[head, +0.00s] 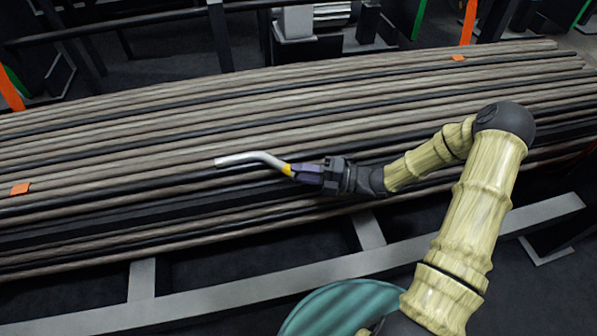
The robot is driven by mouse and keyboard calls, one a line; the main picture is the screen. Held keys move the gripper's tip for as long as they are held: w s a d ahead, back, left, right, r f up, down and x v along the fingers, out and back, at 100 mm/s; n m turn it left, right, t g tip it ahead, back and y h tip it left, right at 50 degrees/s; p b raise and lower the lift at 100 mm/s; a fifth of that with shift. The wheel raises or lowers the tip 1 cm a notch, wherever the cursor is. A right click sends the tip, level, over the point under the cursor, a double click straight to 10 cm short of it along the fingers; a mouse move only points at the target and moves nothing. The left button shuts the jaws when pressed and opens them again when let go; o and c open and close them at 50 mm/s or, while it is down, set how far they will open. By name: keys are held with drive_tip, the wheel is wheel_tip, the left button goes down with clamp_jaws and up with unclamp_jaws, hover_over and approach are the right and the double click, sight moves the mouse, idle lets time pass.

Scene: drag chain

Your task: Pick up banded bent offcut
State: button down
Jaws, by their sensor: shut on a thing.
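The banded bent offcut (250,158) is a short silvery rod with a bend and a yellow band near its right end. It lies over the bundle of long rods, and its left end points left. My gripper (308,174) comes from the right and is shut on the offcut's right end, just past the yellow band. The gripped end is hidden between the fingers. I cannot tell whether the offcut touches the rods below or is held a little above them.
Long brown and black rods (120,130) fill the middle, with orange tags (19,189) on them. A grey frame rail (280,279) runs along the front. A grey post (220,38) and machinery (325,25) stand behind. A teal ribbed round object (340,308) is at the bottom.

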wheel_tip(320, 180, up, 2)
drive_tip(key=shift+r+p, duration=0.25)
drive_tip(key=shift+p, duration=0.6)
drive_tip(key=d+r+p, duration=0.2)
drive_tip(key=d, duration=0.5)
drive_tip(key=s+d+r+p, duration=0.1)
drive_tip(key=d+r+p, duration=0.1)
drive_tip(key=d, duration=0.5)
drive_tip(key=shift+s+r+p, duration=0.3)
drive_tip(key=shift+r+p, duration=0.05)
drive_tip(key=shift+r, duration=0.15)
